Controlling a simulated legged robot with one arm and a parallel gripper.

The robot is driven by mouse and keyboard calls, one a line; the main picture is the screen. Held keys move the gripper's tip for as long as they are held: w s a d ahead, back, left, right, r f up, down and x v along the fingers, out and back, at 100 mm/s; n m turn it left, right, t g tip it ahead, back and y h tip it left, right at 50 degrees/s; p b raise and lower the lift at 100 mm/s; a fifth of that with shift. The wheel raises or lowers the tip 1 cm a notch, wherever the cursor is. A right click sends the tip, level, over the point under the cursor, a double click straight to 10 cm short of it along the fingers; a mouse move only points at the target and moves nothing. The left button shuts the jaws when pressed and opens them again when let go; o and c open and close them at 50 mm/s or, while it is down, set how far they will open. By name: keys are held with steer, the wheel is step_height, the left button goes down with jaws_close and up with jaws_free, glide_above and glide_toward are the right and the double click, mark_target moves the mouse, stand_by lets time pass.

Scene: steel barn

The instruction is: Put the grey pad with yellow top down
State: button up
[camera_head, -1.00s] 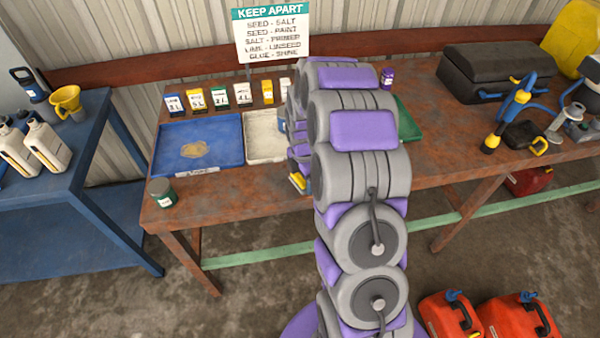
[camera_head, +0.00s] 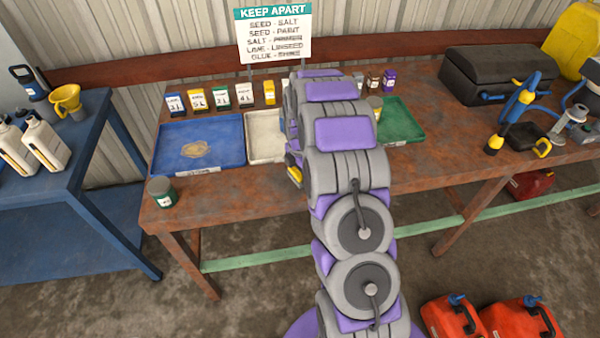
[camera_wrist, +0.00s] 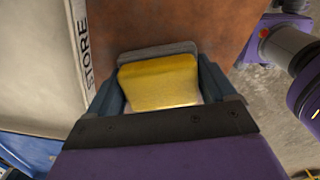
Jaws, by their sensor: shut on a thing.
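The grey pad with yellow top (camera_wrist: 160,84) is between the jaws of my gripper (camera_wrist: 158,72) in the wrist view. Its yellow face shows, with a grey rim beyond it. The rusty brown bench top (camera_wrist: 205,25) lies under and beyond the pad; I cannot tell whether they touch. In the head view a small yellow and grey part of the pad (camera_head: 294,174) shows left of my arm, close to the bench's front edge. My arm hides most of the gripper there.
A cream tray (camera_head: 264,136) marked STORE is beside the gripper; its rim shows in the wrist view (camera_wrist: 82,45). A blue tray (camera_head: 225,150) is farther left, a green tray (camera_head: 405,118) to the right. A dark green tin (camera_head: 161,191) stands at the bench's left front.

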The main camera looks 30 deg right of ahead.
steer(key=shift+s+d+f, duration=0.1)
steer(key=shift+f, duration=0.15)
